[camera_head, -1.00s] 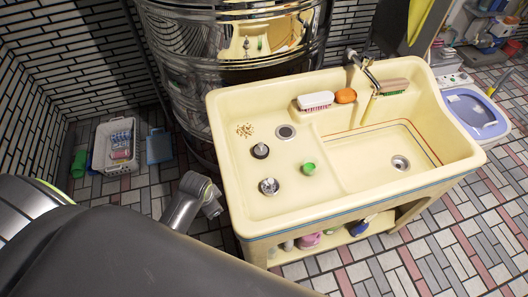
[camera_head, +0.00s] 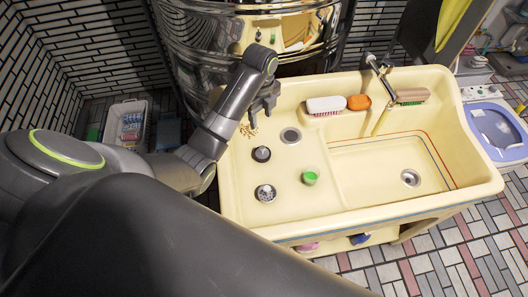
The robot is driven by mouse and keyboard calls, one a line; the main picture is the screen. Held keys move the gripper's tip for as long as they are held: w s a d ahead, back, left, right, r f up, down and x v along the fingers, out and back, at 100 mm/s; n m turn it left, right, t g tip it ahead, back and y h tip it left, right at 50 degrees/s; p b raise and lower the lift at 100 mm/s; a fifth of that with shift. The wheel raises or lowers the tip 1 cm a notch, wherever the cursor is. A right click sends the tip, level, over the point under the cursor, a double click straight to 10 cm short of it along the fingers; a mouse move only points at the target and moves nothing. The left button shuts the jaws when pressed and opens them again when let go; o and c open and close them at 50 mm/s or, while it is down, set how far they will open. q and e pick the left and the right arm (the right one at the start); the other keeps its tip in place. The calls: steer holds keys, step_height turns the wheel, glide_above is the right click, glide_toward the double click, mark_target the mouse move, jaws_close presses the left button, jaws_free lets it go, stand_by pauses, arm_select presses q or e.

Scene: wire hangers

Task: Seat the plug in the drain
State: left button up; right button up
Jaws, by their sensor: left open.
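The cream sink (camera_head: 345,215) has a raised left deck and a lower basin at right. A dark round stopper with a pale knob (camera_head: 261,154), which looks like the plug, sits on the deck. A shiny metal strainer-like piece (camera_head: 265,193) lies in front of it, and a small green cup (camera_head: 310,176) is to its right. A round metal fitting (camera_head: 291,135) shows at the deck's back; a metal-ringed drain (camera_head: 411,178) is in the basin floor. My left gripper (camera_head: 261,115) is open and empty, above the deck's back left, behind the stopper. My right gripper is out of view.
A white brush (camera_head: 326,104), an orange soap (camera_head: 358,102) and another brush (camera_head: 411,95) lie along the back ledge. The tap (camera_head: 376,66) rises behind the basin. A large shiny metal drum (camera_head: 215,60) stands behind the left deck. The basin floor is clear.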

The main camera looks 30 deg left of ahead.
arm_select(q)
step_height(320, 180, down, 5)
steer(key=b, duration=0.4)
steer(key=p, duration=0.2)
glide_above(262, 148)
steer(key=f, duration=0.5)
steer(key=shift+w+a+f, duration=0.15)
steer(key=shift+w+a, duration=0.05)
steer(key=shift+a, duration=0.1)
steer(key=shift+d+f+p, duration=0.15)
steer(key=shift+f+p, duration=0.05)
steer(key=shift+f, duration=1.45)
steer(key=shift+d+f+p, duration=0.15)
steer(key=shift+f, duration=1.45)
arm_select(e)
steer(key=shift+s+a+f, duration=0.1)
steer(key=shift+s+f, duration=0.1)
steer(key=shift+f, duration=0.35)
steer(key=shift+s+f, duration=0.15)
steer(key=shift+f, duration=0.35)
arm_select(q)
steer(key=shift+s, duration=0.1)
jaws_close()
